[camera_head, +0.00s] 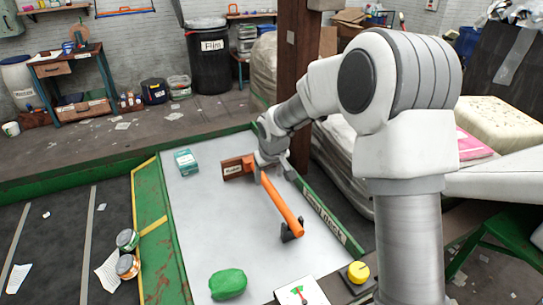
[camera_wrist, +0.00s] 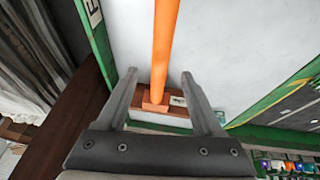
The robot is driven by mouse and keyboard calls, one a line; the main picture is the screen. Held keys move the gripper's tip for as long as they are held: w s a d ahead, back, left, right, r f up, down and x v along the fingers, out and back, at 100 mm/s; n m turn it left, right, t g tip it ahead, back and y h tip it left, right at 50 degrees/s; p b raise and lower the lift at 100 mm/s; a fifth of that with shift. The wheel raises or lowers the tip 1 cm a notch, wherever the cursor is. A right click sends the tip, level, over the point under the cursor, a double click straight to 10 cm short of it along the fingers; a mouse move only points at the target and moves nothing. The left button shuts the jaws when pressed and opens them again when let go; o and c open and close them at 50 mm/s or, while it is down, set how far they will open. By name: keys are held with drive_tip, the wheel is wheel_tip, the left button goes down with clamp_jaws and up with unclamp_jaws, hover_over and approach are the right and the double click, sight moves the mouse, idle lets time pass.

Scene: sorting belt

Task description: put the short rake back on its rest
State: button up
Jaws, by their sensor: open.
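The short rake is an orange bar (camera_head: 279,202) lying diagonally on the grey table top. Its upper end meets a brown block with a white label (camera_head: 235,168), and its lower end lies at a black forked holder (camera_head: 291,232). My gripper (camera_head: 271,171) is open over the upper part of the bar. In the wrist view the orange bar (camera_wrist: 165,50) runs between the two spread fingers of my gripper (camera_wrist: 160,80), with a gap on each side. The bar's end overlaps the brown block (camera_wrist: 178,102) there. Whether the bar's lower end sits fully in the holder is unclear.
A teal box (camera_head: 186,162) stands left of the brown block. A green lump (camera_head: 228,284) lies at the table's front. A yellow button (camera_head: 358,272) and a dial card (camera_head: 302,292) are at the front right. The table's left middle is clear.

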drive_tip(key=a+v, duration=0.1)
drive_tip(key=v, duration=1)
drive_tip(key=s+d+r+m+h, duration=0.1)
drive_tip(key=s+d+r, duration=0.3)
drive_tip(key=s, duration=0.4)
drive_tip(key=s+d+r+m, duration=0.1)
drive_tip(key=s+d+r, duration=0.35)
drive_tip(key=s, duration=0.25)
drive_tip(key=s+d+f+m, duration=0.1)
drive_tip(key=s+d, duration=0.1)
drive_tip(key=s, duration=0.5)
drive_tip(key=s+d+m+t, duration=0.1)
drive_tip(key=s+d, duration=0.1)
drive_tip(key=s, duration=0.5)
drive_tip(key=shift+s+f+m, duration=0.25)
drive_tip(key=shift+f+m, duration=0.1)
drive_tip(key=shift+m, duration=0.05)
drive_tip(key=shift+c, duration=0.2)
drive_tip(key=shift+c, duration=1.2)
drive_tip(key=shift+a, duration=0.15)
drive_tip(key=shift+a, duration=0.1)
